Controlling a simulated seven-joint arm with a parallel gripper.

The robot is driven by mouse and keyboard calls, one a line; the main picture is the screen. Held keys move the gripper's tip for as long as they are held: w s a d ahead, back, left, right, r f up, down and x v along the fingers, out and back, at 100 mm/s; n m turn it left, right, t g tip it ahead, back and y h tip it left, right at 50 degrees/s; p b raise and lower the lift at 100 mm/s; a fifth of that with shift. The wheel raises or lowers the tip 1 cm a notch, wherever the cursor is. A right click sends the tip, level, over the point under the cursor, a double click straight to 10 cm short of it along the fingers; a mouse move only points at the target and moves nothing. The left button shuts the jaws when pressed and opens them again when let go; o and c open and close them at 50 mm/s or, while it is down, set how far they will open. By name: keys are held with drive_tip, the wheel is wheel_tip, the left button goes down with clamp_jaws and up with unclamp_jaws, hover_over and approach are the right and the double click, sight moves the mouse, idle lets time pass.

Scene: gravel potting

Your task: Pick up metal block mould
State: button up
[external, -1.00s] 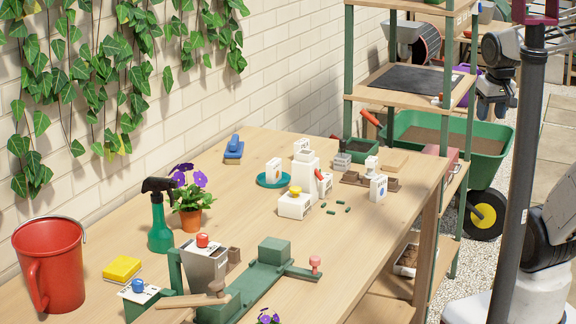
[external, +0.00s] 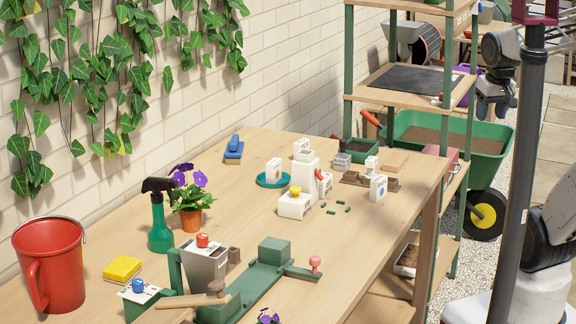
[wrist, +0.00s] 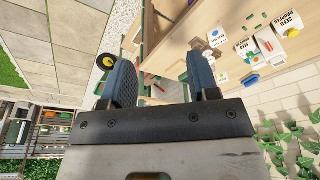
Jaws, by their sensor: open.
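What looks like the metal block mould (external: 342,161) is a small grey, ridged block on the far end of the wooden bench, beside a dark green tray. I cannot pick it out for sure in the wrist view. My gripper (external: 491,108) hangs high at the upper right in the external view, beyond the bench's right edge and well apart from the mould. In the wrist view my gripper (wrist: 160,72) has its two dark blue fingers spread, with nothing between them.
A green-posted shelf (external: 349,70) rises behind the bench end. A green wheelbarrow (external: 490,150) stands on the gravel. The bench's right front is mostly clear.

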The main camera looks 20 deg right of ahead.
drive_tip(key=n+g, duration=0.3)
drive_tip(key=n, duration=1.5)
hover_over(342, 140)
drive_tip(key=f, duration=1.6)
drive_tip(key=shift+s+d+f, duration=0.25)
drive_tip(key=shift+d+f, duration=0.05)
drive_tip(key=shift+w+a+f, duration=0.2)
drive_tip(key=shift+w+f, duration=0.15)
drive_tip(key=shift+f, duration=0.05)
